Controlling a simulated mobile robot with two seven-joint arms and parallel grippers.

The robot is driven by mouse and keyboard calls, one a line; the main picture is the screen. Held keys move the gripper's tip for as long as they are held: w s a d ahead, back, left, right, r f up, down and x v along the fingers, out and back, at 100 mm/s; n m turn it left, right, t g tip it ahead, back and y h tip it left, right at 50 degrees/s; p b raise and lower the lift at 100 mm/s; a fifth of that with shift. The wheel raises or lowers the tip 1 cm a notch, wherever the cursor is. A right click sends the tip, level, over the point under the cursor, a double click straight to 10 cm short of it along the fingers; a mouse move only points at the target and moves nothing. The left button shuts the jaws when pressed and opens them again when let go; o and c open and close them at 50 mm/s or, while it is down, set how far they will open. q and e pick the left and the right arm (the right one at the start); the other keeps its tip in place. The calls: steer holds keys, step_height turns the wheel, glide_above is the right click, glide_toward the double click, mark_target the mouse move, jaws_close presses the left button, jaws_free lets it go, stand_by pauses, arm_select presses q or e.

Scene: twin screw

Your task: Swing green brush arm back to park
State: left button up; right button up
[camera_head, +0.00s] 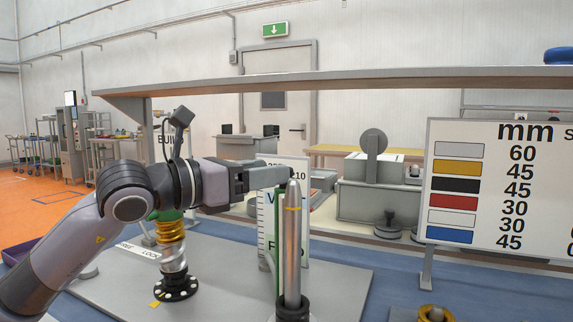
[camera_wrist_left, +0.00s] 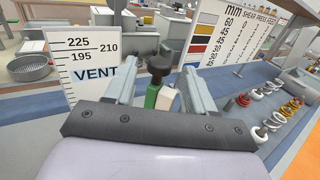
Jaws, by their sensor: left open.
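The green brush arm shows as a narrow upright green strip (camera_head: 276,235) behind a metal shaft (camera_head: 292,250) in the head view. In the left wrist view a green piece (camera_wrist_left: 152,96) with a black knob (camera_wrist_left: 160,66) on top stands between my fingers. My left gripper (camera_head: 287,175) reaches in from the left, level, with its fingertips by the top of the shaft. In the wrist view the left gripper (camera_wrist_left: 155,64) is open, one finger each side of the knob, with gaps. The brush arm's lower end is hidden. My right gripper is not in view.
A white scale board marked VENT (camera_wrist_left: 85,55) stands beside the fingers. A screw stack with brass and steel rings (camera_head: 172,250) stands under my left arm on the grey plate (camera_head: 225,290). A large mm sign (camera_head: 500,190) stands at right; a shelf (camera_head: 350,82) crosses above.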

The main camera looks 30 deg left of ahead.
arm_select(q)
steer(key=p+x, duration=0.1)
steer(key=x, duration=0.2)
steer(key=shift+w+d+r, duration=0.1)
steer(key=shift+w, duration=0.15)
steer(key=shift+w+d, duration=0.2)
steer(key=shift+w, duration=0.2)
steer(key=shift+c, duration=0.3)
jaws_close()
steer(key=shift+s+a, duration=0.1)
